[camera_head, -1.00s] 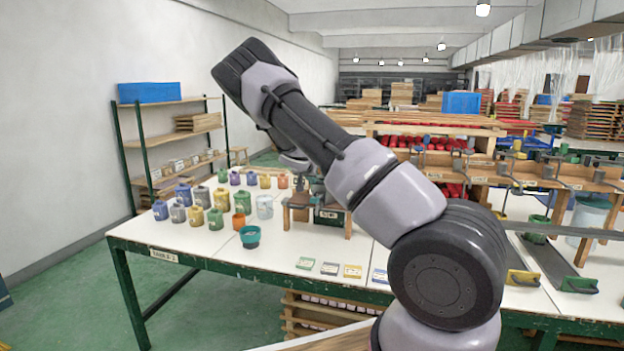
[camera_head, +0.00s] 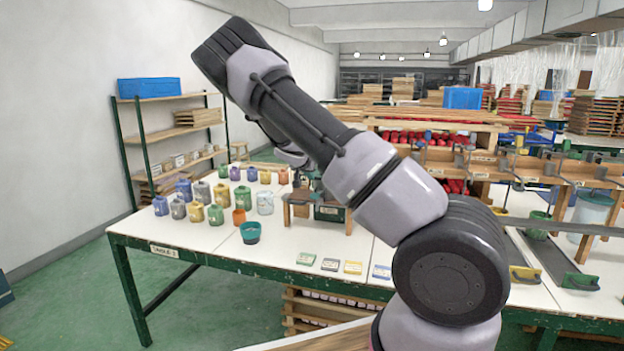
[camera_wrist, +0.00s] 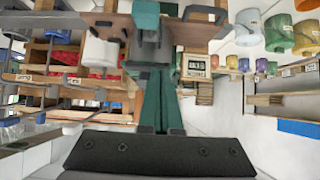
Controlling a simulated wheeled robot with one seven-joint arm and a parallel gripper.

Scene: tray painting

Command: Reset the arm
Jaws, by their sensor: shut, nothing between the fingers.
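My arm spans the head view from the lower right to the upper left. My gripper shows in the wrist view (camera_wrist: 150,30) as green fingers, close together, reaching out from a dark bar. It is shut with nothing seen between the fingers. In the head view the gripper is mostly hidden behind my forearm, near a small wooden stand (camera_head: 300,211) on the white table (camera_head: 210,236). A dark green labelled box (camera_head: 329,213) is by the stand. I cannot tell whether the gripper touches either.
Several paint pots (camera_head: 197,211) stand on the table's left half, with a teal bowl (camera_head: 250,233) in front. Coloured cards (camera_head: 330,264) lie along the front edge. A wooden rack (camera_head: 540,172) stands on the right. A shelf (camera_head: 165,140) stands at the left wall.

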